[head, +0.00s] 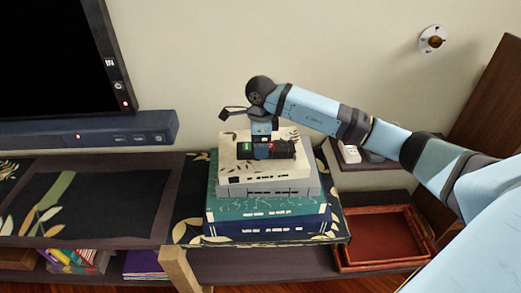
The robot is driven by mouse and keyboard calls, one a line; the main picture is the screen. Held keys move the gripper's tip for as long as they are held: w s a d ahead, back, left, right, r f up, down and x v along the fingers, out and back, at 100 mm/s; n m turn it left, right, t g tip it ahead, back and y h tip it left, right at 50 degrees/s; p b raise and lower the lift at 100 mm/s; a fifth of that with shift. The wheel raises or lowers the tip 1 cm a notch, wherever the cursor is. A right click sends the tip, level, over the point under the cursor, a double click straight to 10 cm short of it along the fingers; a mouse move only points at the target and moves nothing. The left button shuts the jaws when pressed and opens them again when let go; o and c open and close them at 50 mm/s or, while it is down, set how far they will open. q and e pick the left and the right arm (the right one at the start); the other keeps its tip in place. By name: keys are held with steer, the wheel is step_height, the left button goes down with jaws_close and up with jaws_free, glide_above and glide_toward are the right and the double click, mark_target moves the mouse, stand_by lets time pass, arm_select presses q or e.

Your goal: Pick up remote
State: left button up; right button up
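A dark remote-like object (281,150) lies on top of a stack of books, on the cream upper book (237,179). Small green and red marks show near its left part. My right gripper (262,150) comes in from the right and points down over the object, with its fingertips at or very near it. The gripper covers part of the object. I cannot tell whether the fingers are closed on it or only beside it. My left gripper is out of view.
The stack also has grey, teal and blue books (265,228) on a dark patterned shelf top. A red tray (385,238) sits at right, and a small white item (350,154) lies on the shelf behind. A television (50,60) and soundbar (90,133) stand at left.

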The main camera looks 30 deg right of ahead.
steer(key=shift+f, duration=0.95)
steer(key=c, duration=1)
steer(key=shift+c, duration=0.5)
steer(key=shift+r, duration=0.15)
